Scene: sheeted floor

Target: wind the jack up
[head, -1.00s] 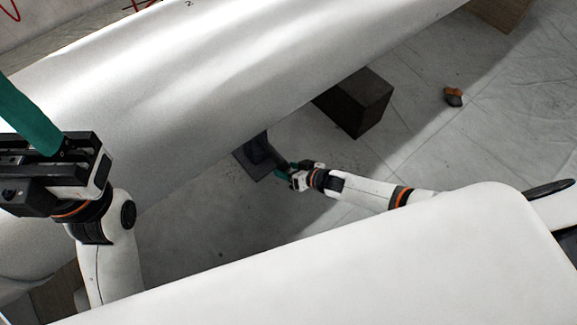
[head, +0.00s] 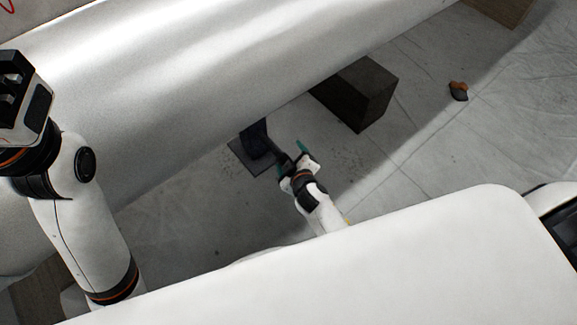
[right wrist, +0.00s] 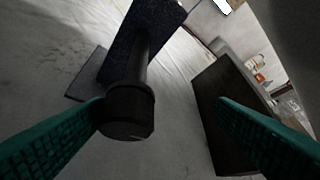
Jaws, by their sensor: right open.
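The dark jack (head: 254,138) stands on a flat dark base plate (head: 240,158) below the big white cylinder, which hides its top. In the right wrist view the jack's body (right wrist: 140,35) has a dark round rod with a thick end (right wrist: 128,110) pointing at the camera. My right gripper (head: 292,160) is open in front of this rod end. Its green fingers (right wrist: 160,108) stand wide apart, with the rod end nearer the left one; I cannot tell whether they touch. My left gripper (head: 18,90) is at the left edge, its fingertips not visible.
The large white cylinder (head: 200,90) spans overhead. A dark block (head: 360,95) stands right of the jack and shows close to the right finger in the wrist view (right wrist: 215,100). A small orange and grey object (head: 458,92) lies on the sheeted floor, otherwise mostly clear.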

